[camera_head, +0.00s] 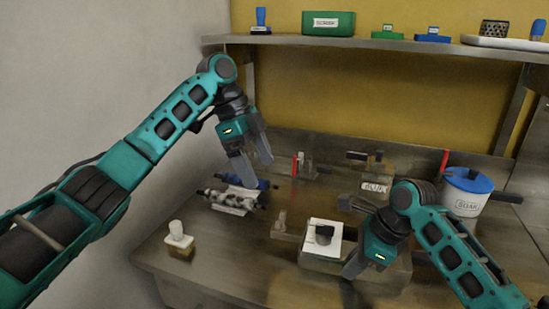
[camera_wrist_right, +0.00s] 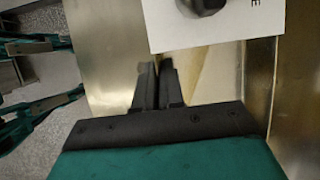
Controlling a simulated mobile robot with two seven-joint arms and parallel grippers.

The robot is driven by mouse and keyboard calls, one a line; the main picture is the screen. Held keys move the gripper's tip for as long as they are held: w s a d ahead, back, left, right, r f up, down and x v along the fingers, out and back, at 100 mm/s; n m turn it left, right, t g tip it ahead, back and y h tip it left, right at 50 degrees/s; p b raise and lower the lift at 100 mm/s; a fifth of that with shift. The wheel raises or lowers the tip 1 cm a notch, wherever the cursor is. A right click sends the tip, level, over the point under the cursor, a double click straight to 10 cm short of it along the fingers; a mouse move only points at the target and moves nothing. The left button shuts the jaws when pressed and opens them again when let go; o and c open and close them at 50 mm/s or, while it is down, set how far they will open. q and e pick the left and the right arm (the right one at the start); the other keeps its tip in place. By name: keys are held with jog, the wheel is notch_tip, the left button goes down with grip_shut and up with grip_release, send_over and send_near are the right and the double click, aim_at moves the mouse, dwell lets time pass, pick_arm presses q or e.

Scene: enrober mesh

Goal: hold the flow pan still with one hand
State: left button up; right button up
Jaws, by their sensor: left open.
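The flow pan appears to be the low metal box (camera_head: 320,266) near the front of the bench, with a white card and a dark knob on top; its label is unreadable. My right gripper (camera_head: 350,270) is at its front right side. In the right wrist view the two dark fingers (camera_wrist_right: 157,68) stand close together with a thin gap, and an edge of the metal pan (camera_wrist_right: 208,72) seems to lie between them. The exact contact is hard to see. My left gripper (camera_head: 257,170) is open and empty, pointing down above the back left of the bench.
A patterned roller (camera_head: 232,200) lies below my left gripper. A white-topped block (camera_head: 179,240) stands front left. A white pot with a blue lid (camera_head: 466,192) is at the right. A shelf (camera_head: 390,44) with a green box (camera_head: 328,24) runs along the back wall.

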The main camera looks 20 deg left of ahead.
jog(key=o, duration=0.5)
jog(key=shift+r, duration=0.15)
